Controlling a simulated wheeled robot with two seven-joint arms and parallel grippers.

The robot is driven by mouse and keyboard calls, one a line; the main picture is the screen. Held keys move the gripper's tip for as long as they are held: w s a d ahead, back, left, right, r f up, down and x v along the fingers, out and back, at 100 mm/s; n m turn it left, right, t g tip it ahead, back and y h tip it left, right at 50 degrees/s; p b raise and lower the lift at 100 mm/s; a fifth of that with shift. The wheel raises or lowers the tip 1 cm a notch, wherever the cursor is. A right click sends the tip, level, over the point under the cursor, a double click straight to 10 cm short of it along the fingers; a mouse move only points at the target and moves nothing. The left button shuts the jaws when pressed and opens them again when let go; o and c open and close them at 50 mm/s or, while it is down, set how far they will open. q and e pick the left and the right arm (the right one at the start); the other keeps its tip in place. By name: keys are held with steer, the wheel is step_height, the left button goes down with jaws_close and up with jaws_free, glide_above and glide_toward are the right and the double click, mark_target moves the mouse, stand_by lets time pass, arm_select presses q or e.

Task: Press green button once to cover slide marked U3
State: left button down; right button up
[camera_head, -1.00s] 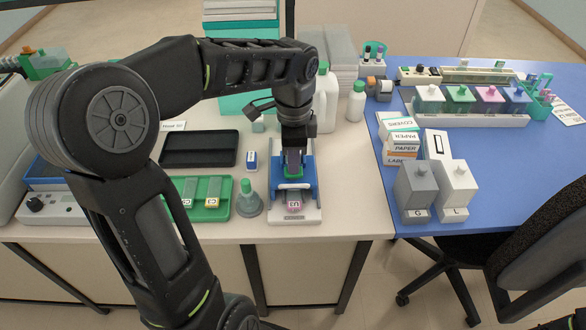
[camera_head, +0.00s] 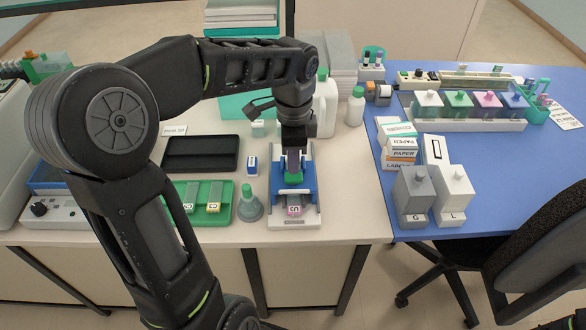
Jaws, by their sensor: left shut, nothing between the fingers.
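The slide marked U3 (camera_head: 294,211) lies at the front end of a small white and blue covering device (camera_head: 310,215), with its pink label showing. The green button (camera_head: 293,179) shows on the device just behind the slide. My left gripper (camera_head: 293,170) is shut and points straight down over the device, directly above and at the back of the green button. Its tips are at or very near the button; I cannot tell if they touch. The gripper hides the rear of the device. My right gripper is not in view.
A green tray (camera_head: 228,213) with two slides and a grey bottle with a green cap (camera_head: 250,206) stand left of the device. A black tray (camera_head: 200,153) is behind. A white bottle (camera_head: 327,105) stands behind right. The table right of the device is clear.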

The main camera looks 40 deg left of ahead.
mark_target(293, 176)
arm_select(q)
steer(key=shift+r+p, duration=1.5)
steer(key=shift+r, duration=0.7)
